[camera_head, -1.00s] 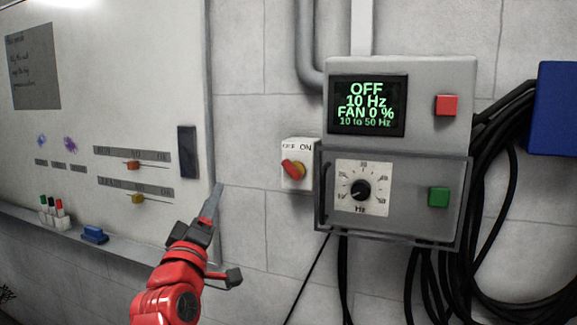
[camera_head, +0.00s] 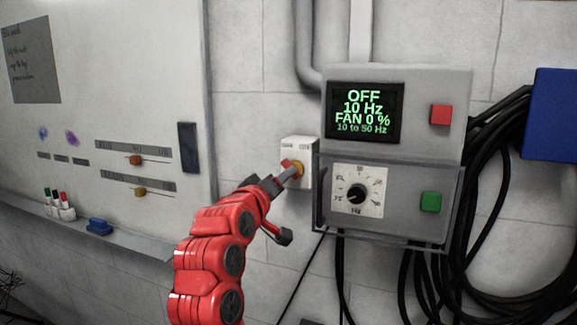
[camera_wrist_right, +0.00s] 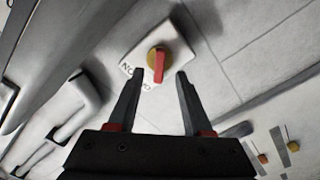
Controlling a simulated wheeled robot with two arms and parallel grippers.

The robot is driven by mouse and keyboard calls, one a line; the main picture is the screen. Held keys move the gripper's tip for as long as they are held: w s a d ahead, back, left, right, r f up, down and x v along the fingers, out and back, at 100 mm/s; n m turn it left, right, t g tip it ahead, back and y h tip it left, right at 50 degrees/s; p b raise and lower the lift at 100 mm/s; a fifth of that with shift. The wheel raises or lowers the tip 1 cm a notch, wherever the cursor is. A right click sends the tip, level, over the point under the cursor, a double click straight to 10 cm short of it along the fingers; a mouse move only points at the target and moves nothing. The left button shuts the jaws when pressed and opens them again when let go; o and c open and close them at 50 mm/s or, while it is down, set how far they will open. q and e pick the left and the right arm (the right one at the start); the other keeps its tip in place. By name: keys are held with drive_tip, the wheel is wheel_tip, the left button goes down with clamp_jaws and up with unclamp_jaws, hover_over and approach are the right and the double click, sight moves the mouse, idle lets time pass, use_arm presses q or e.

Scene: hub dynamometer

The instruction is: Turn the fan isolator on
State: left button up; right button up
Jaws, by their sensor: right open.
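The fan isolator (camera_head: 297,150) is a small pale box on the wall with OFF and ON lettering. Its yellow dial (camera_wrist_right: 155,52) carries a red handle (camera_wrist_right: 159,66), whose lower end in the right wrist view points to the OFF side. My right gripper (camera_head: 291,168) is at the front of the isolator in the head view. In the right wrist view its two fingers (camera_wrist_right: 158,77) are open, one each side of the handle's end. I cannot tell whether they touch it. My left gripper is not in view.
A control box to the right has a screen (camera_head: 363,111) reading OFF, 10 Hz, FAN 0 %, a red button (camera_head: 440,115), a black knob (camera_head: 356,194) and a green button (camera_head: 431,202). Black cables (camera_head: 480,200) hang beside it. A whiteboard (camera_head: 100,80) with a ledge is left.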

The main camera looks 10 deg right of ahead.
drive_tip(key=shift+p+x, duration=0.55)
drive_tip(key=shift+x, duration=1.85)
drive_tip(key=shift+c, duration=0.3)
clamp_jaws()
